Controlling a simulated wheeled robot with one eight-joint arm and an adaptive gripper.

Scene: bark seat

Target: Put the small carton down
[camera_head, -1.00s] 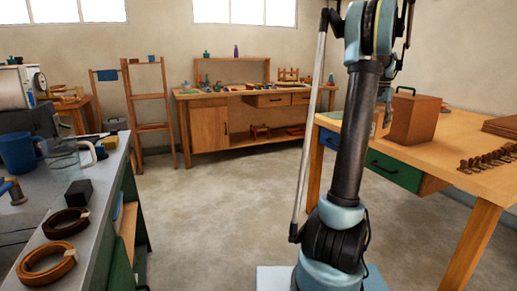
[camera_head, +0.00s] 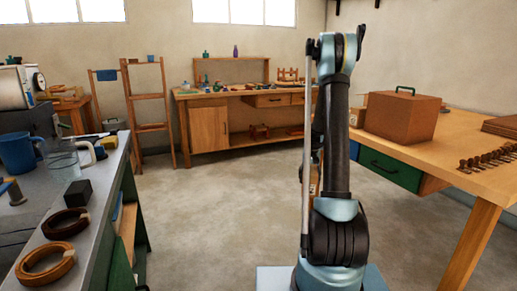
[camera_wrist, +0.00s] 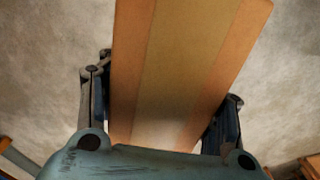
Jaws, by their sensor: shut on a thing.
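The small carton (camera_wrist: 185,60) fills the middle of the wrist view, orange-tan with a paler lengthwise band. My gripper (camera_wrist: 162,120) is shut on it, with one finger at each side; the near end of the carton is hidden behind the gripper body. In the wrist view the floor shows behind the carton, with no surface touching it that I can see. In the head view my arm's upright links hide most of the gripper and carton. A small brownish patch shows beside the arm, and I cannot tell if it is the carton.
The right wooden table (camera_head: 466,128) holds a brown box with a green handle (camera_head: 403,115) and a row of small brown pieces (camera_head: 487,159). The left bench (camera_head: 99,187) is crowded with a blue mug (camera_head: 17,153), glass jug (camera_head: 62,160), black block (camera_head: 77,192) and rings. The middle floor is clear.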

